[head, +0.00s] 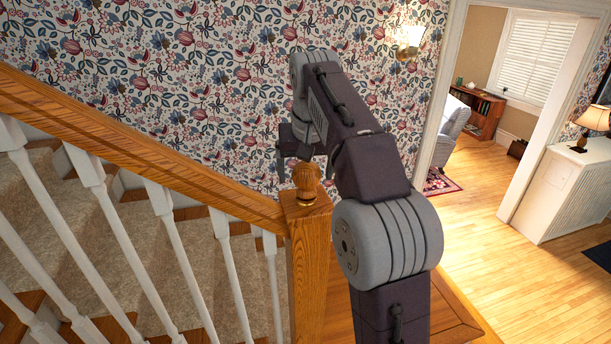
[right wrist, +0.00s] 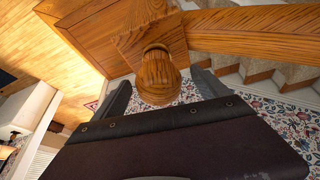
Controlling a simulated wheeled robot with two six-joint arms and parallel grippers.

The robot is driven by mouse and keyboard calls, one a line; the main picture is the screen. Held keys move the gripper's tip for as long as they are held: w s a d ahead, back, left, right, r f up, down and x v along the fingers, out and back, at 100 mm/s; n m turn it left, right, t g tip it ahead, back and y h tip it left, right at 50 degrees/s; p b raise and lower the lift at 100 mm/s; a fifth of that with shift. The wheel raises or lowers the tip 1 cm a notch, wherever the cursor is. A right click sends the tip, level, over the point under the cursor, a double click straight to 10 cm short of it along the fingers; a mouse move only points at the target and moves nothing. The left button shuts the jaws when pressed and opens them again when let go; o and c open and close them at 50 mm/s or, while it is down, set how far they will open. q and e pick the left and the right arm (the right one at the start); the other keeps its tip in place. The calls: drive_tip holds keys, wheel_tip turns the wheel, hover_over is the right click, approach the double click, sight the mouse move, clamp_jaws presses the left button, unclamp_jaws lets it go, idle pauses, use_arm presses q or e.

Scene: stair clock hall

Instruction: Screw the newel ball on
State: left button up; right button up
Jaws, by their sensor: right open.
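The newel ball (head: 307,180) is a turned wooden finial standing upright on the square oak newel post (head: 308,248). A narrow neck at its base meets the post's cap. My right gripper (head: 293,150) is over the ball, partly hidden by its own arm in the head view. In the right wrist view the ball (right wrist: 157,80) lies between the two fingers of my right gripper (right wrist: 162,90). The fingers are open, with a gap showing on each side of the ball. My left gripper is not in view.
The oak handrail (head: 150,150) slopes down from the left to the post, above white balusters (head: 105,205) and carpeted stairs. Flowered wallpaper (head: 190,70) is behind. A white radiator cover (head: 570,190) with a lamp stands at the right. The wooden floor (head: 480,250) there is clear.

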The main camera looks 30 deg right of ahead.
sight(302, 174)
drive_tip(key=shift+w+d+f, duration=0.2)
drive_tip(key=shift+w+f, duration=0.9)
drive_tip(key=shift+w, duration=0.15)
drive_tip(key=shift+s+d, duration=0.1)
drive_tip(key=shift+s, duration=0.2)
drive_tip(key=shift+s+r, duration=0.2)
drive_tip(key=shift+s, duration=0.4)
drive_tip(key=shift+s+r, duration=0.15)
drive_tip(key=shift+s, duration=0.6)
drive_tip(key=shift+c, duration=1.3)
drive_tip(key=shift+w+a, duration=0.25)
drive_tip(key=shift+w, duration=0.25)
drive_tip(key=c, duration=1.3)
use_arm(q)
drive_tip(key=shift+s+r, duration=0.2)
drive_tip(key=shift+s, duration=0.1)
use_arm(e)
drive_tip(key=shift+o, duration=0.2)
drive_tip(key=shift+s+d, duration=0.1)
